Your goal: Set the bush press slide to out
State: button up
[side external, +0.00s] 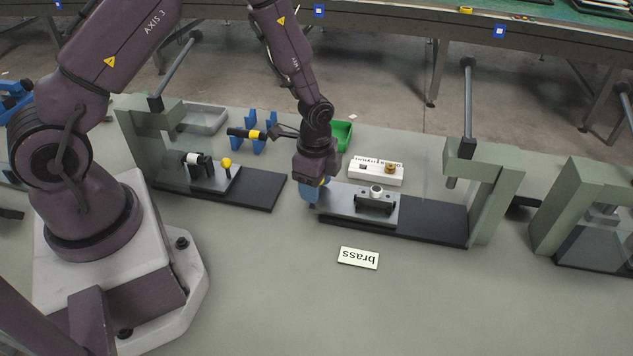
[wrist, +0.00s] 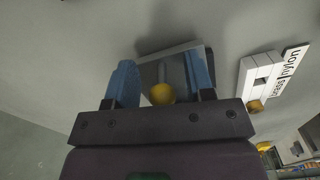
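The middle press (side external: 487,178) has a dark base and a grey slide plate (side external: 345,206) at its left end, away from the ram. A dark holder with a white-topped bush (side external: 376,192) sits on the plate. No label shows which press is the bush press. My gripper (side external: 313,194) is at the plate's left end, pointing down. In the wrist view my gripper (wrist: 161,88) is open, with the yellow knob (wrist: 162,94) of the slide between its blue fingers. A gap shows on both sides of the knob. The side view mostly hides this knob.
The left press (side external: 152,125) carries another slide with a yellow knob (side external: 226,162). A white labelled block (side external: 370,175) and a green bin (side external: 341,133) stand behind the middle press. A "brass" card (side external: 358,258) lies in front.

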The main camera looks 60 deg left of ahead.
jog(key=shift+r, duration=0.1)
notch_tip(320, 180, up, 13)
dwell(0.4)
jog(key=s+d+r+n+t, duration=0.3)
jog(key=s+r+n+t, duration=0.2)
jog(key=s+r+n, duration=0.6)
jog(key=s+r, duration=0.6)
jog(key=r, duration=0.2)
jog(key=shift+s+d+t, duration=0.15)
jog(key=shift+s+t, duration=0.1)
jog(key=shift+t, duration=0.05)
